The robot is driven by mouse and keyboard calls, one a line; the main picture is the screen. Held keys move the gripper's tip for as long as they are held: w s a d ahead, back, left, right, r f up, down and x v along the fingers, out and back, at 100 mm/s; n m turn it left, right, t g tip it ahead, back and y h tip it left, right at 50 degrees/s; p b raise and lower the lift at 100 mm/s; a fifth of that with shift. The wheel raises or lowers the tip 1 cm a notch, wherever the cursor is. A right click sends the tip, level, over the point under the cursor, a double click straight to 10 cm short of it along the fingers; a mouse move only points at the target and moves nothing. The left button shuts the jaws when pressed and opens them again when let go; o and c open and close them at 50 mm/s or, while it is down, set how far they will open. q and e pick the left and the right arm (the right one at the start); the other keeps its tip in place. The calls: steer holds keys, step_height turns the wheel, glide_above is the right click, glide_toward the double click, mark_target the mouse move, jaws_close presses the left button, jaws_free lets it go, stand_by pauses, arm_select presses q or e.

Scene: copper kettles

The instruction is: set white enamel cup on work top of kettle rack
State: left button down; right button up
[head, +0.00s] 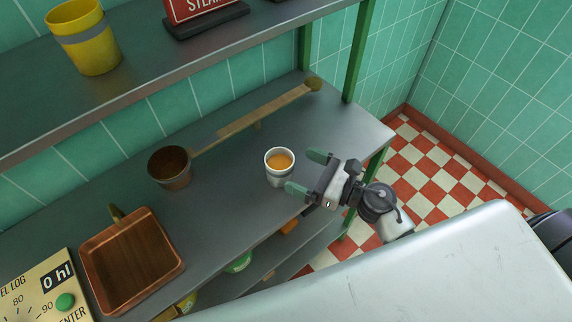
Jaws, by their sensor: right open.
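The white enamel cup (279,168) stands upright on the grey work top (230,213) of the kettle rack, with an orange-brown liquid inside. My right gripper (307,172) is open, its two green-tipped fingers pointing left toward the cup. One fingertip is beyond the cup's right side and the other is close to its lower right. I cannot tell whether either finger touches the cup. My left gripper is not in view.
A long-handled copper dipper (170,168) and a square copper pan (131,262) stand left of the cup. A yellow bucket (84,40) and a red sign (200,8) are on the upper shelf. A dial panel (42,292) is at lower left. A green post (358,50) rises behind.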

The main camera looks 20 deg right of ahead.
steer(key=b+v, duration=0.1)
steer(key=v, duration=0.5)
steer(key=shift+b, duration=0.4)
steer(key=shift+w, duration=0.1)
